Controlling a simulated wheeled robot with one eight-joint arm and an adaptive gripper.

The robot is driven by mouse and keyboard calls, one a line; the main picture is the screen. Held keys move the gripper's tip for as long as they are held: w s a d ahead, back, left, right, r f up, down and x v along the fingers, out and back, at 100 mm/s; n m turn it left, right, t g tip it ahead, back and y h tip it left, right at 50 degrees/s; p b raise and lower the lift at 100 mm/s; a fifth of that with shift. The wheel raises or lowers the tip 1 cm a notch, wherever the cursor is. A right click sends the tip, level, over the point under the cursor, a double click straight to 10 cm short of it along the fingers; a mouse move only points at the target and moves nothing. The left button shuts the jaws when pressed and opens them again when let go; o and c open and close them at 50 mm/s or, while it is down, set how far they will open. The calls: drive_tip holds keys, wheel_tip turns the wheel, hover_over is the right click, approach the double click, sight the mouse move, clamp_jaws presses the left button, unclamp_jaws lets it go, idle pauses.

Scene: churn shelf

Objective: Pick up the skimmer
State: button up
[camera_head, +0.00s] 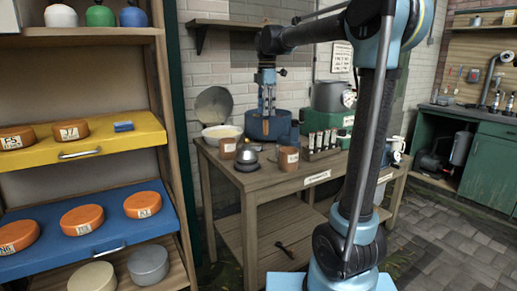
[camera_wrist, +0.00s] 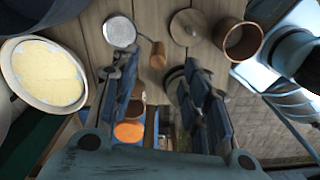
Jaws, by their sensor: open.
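The skimmer appears in the wrist view as a pale perforated disc (camera_wrist: 119,31), with a short brown handle piece (camera_wrist: 157,55) to its lower right. My gripper (camera_wrist: 157,72) is open, with its dark blue fingers on either side of the picture's middle. The brown piece shows between and just beyond the fingertips; I cannot tell how far below them it is. Nothing is visibly held. In the head view my gripper (camera_head: 267,108) points down at the blue pot (camera_head: 284,128) on the wooden table. I cannot make out the skimmer clearly there.
A bowl of cream-coloured contents (camera_wrist: 82,80) stands to the left in the wrist view. A round lid (camera_wrist: 188,27) and a brown cup (camera_wrist: 258,42) are at upper right. On the table (camera_head: 290,183) are cups and a bottle rack (camera_head: 322,139). A cheese shelf (camera_head: 98,135) stands left.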

sight(266, 134)
drive_tip(key=shift+w+a+f, duration=0.1)
drive_tip(key=shift+w+f, duration=0.05)
drive_tip(key=shift+f, duration=3.2)
clamp_jaws()
